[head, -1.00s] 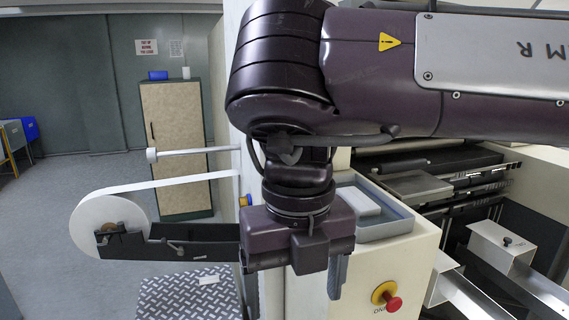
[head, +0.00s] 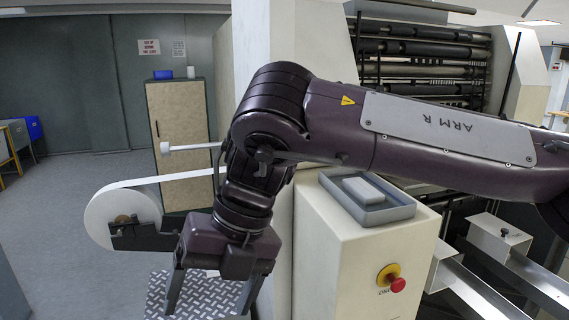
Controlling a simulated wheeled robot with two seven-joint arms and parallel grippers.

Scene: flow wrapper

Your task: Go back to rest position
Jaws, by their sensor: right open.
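My right gripper (head: 208,293) hangs at the end of my right arm, which comes in from the right and bends down at the elbow. Its two fingers point down and stand wide apart, with nothing seen between them. It is in front of the tread-plate surface (head: 193,308), beside the cream machine cabinet (head: 330,255). A white film roll (head: 110,205) on a dark bracket is to the left of the gripper. My left gripper is not in the head view.
A grey tray (head: 385,213) with a white block (head: 366,190) sits on the cabinet. A red emergency button (head: 397,285) is on the cabinet front. Rollers (head: 420,50) and metal rails (head: 490,290) are at the right.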

